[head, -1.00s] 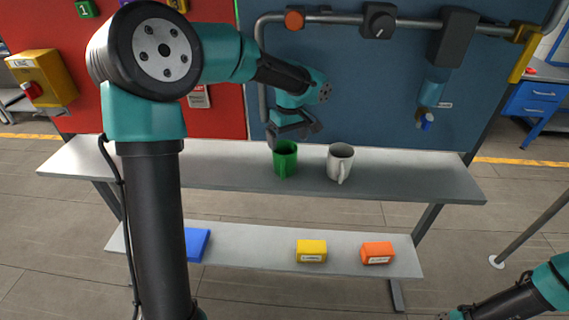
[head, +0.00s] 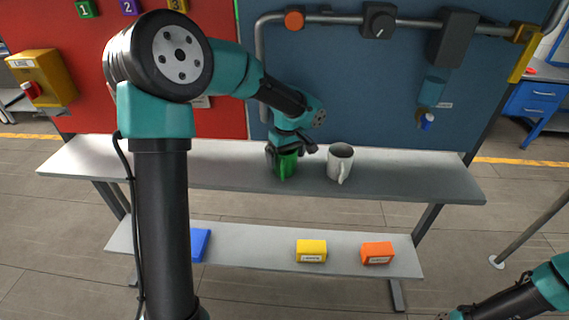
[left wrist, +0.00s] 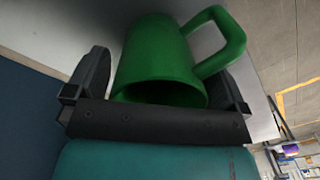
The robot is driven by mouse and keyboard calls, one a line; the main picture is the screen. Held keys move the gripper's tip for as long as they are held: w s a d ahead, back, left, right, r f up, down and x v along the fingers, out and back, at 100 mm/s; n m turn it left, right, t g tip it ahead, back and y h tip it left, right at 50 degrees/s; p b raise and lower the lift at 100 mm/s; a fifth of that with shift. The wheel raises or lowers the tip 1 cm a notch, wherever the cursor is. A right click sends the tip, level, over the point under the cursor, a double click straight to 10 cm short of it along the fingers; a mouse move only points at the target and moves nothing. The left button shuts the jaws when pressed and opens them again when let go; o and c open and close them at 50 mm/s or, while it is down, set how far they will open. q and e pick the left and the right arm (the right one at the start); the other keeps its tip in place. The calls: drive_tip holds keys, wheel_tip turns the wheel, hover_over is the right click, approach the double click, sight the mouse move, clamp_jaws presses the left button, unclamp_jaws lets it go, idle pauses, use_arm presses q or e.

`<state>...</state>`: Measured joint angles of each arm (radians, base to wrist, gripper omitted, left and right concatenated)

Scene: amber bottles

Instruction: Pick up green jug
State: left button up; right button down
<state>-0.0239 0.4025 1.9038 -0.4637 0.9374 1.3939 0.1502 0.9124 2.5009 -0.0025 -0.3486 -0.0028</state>
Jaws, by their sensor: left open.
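The green jug (head: 286,166) stands upright on the upper grey shelf. My left gripper (head: 291,152) has come down over it from above and hides its rim in the head view. In the left wrist view the green jug (left wrist: 165,60) lies between the two dark fingers of my left gripper (left wrist: 160,85), with its mouth near the palm. The jaws are open, one finger on each side of the jug. Its handle sticks out past the finger on the right of that view.
A white mug (head: 340,163) stands just right of the green jug on the upper shelf (head: 420,180). A yellow box (head: 311,251), an orange box (head: 377,253) and a blue item (head: 199,244) lie on the lower shelf. A blue panel with pipes rises behind.

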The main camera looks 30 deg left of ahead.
use_arm(q)
drive_tip(key=shift+c, duration=0.4)
drive_tip(key=c, duration=0.7)
